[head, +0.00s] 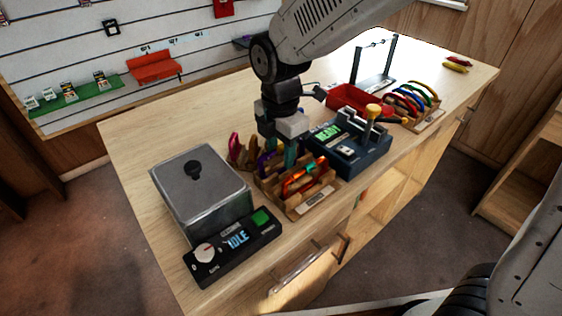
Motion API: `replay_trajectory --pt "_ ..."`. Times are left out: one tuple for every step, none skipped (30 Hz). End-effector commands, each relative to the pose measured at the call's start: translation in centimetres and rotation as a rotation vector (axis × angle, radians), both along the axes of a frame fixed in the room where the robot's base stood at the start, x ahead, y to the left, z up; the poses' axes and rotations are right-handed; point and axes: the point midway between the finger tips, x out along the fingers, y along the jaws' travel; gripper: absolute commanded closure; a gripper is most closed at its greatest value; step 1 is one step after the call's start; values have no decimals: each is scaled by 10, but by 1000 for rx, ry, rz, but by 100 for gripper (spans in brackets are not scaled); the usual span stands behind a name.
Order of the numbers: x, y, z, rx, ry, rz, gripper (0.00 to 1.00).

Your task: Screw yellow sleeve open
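My gripper (281,158) points down over a wooden rack (315,202) on the workbench. Its two greenish fingers show, but their tips are among the carabiners, so I cannot tell whether they hold anything. An orange-red carabiner (303,178) stands in the rack just to the right of the fingers. A purple carabiner (266,163) is to their left, partly hidden. Pink (234,148) and brown (250,153) carabiners stand further left. I cannot make out a yellow sleeve on any of these carabiners at this size.
A lidded metal box (201,192) and a control box reading IDLE (235,248) stand at left.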

Motion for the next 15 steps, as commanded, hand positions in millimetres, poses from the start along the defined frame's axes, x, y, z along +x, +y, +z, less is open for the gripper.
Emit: replay_trajectory --pt "0 0 0 0 0 0 60" --pt "0 0 0 0 0 0 60" --pt "0 0 0 0 0 0 60" --pt "1 0 0 0 0 0 60" --pt "1 1 0 0 0 0 60" --pt "1 1 0 0 0 0 60" --pt "2 1 0 0 0 0 60" --pt "2 1 0 0 0 0 60" --pt "3 2 0 0 0 0 60" --pt "3 2 0 0 0 0 60" --pt "4 3 0 -1 1 0 60" --pt "4 3 0 -1 1 0 60" --pt "5 3 0 -1 1 0 60" --pt "5 4 0 -1 1 0 60" --pt "6 4 0 -1 1 0 60"
